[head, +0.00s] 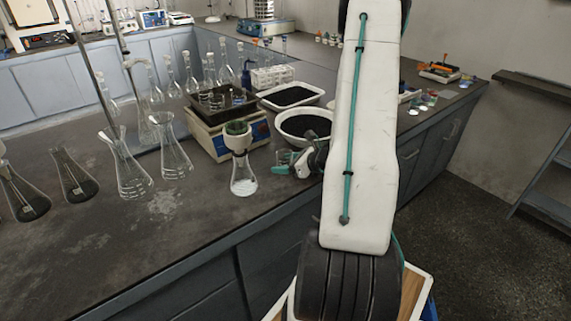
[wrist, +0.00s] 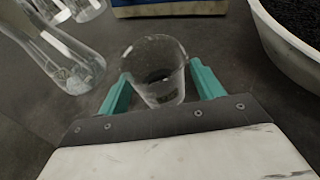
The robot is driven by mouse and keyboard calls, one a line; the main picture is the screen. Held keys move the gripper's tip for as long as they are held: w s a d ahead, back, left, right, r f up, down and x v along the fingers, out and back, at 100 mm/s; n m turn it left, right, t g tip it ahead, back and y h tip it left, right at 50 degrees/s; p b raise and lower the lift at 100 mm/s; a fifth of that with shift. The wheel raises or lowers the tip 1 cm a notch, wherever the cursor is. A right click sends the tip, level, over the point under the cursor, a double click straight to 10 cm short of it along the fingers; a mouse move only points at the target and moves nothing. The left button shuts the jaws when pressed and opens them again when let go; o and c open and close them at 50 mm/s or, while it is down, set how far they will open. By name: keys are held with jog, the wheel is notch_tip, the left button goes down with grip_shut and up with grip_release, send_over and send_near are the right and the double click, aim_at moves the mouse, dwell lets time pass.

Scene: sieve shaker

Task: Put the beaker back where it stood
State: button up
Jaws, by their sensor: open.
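The clear glass beaker (wrist: 155,72) stands upright on the dark bench, between the two teal fingers of my gripper (wrist: 158,88) in the wrist view. The fingers are open, one on each side of it; I cannot tell whether either touches the glass. In the head view my gripper (head: 284,161) is low over the bench, right of the conical flask with the funnel and in front of the white basin. The beaker is hard to make out there among the fingers.
A conical flask with white contents (head: 243,184) stands close on the left, and also shows in the wrist view (wrist: 62,58). A balance (head: 225,132) is behind. A white basin of black grains (head: 283,133) is close at right. The front bench edge is near.

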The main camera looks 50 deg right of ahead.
jog(key=v, duration=1.2)
jog(key=s+a+r+n+g, duration=0.2)
jog(key=a+r+n+g, duration=0.2)
jog(key=a+r+n, duration=0.3)
jog(key=s+a+r+n+g+h, duration=0.1)
jog(key=s+a+r+n+g, duration=0.2)
jog(key=a+r+n, duration=0.4)
jog(key=s+a+r+n+g+h, duration=0.1)
jog(key=s+a+r+n+g, duration=0.2)
jog(key=a+n, duration=1.7)
notch_tip(320, 180, up, 5)
jog(key=shift+s+a+f+g, duration=0.1)
jog(key=shift+s+a+g, duration=0.15)
jog(key=shift+a+g, duration=0.7)
